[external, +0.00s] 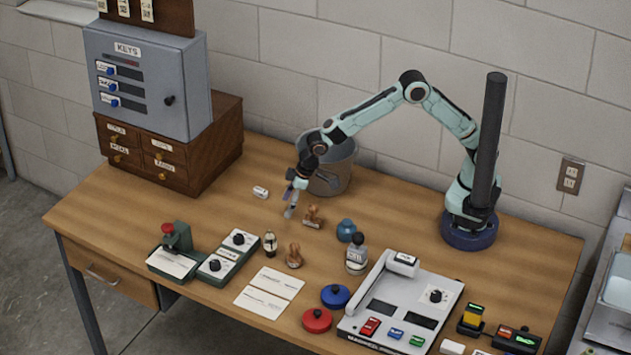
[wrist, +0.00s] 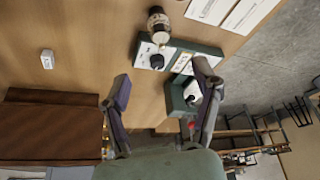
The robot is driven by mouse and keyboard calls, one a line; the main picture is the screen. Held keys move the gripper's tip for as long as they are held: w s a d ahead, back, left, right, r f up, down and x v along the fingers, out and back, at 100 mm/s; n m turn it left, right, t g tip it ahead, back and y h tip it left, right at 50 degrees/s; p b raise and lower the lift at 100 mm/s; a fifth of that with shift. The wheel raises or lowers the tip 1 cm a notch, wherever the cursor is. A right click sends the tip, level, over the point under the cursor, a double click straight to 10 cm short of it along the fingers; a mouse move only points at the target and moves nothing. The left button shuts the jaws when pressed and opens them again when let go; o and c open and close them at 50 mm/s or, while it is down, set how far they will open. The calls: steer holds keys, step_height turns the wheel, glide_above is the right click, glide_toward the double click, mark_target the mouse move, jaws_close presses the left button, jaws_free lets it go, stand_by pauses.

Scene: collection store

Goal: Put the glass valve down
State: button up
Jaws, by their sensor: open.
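A small clear-and-dark object that looks like the glass valve (external: 270,243) stands upright on the desk, beside the grey-green box with dials. In the wrist view the likely valve (wrist: 158,25) shows at the top, beyond the fingertips and close to the dial box. My gripper (external: 291,200) hangs above the desk, behind the valve and in front of the metal bucket. In the wrist view my gripper (wrist: 165,82) has its two fingers spread apart with nothing between them. The valve is apart from the fingers.
Wooden stamps (external: 313,217) and (external: 294,256), a blue jar (external: 346,231) and a bottle (external: 357,255) stand near the valve. The dial box (external: 230,256), a green press (external: 176,245) and paper cards (external: 268,292) lie around it. A bucket (external: 331,165) stands behind.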

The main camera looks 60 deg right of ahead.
steer(key=s+d+r+m, duration=0.1)
steer(key=s+d+r, duration=0.15)
steer(key=d, duration=0.35)
steer(key=s+d+r+m+g+h, duration=0.1)
steer(key=s+d+r, duration=0.1)
steer(key=d+r, duration=0.3)
steer(key=s+d+r+m, duration=0.1)
steer(key=s+d+r, duration=0.15)
steer(key=d, duration=0.45)
steer(key=s+d+m+g, duration=0.1)
steer(key=s+d, duration=0.5)
steer(key=s, duration=0.4)
steer(key=s+d+m+g, duration=0.1)
steer(key=s+d, duration=0.4)
steer(key=s, duration=0.5)
steer(key=shift+s+d+f+m+g+h, duration=0.25)
steer(key=shift+s+d+m+g+h, duration=0.05)
steer(key=shift+s+d+g, duration=0.1)
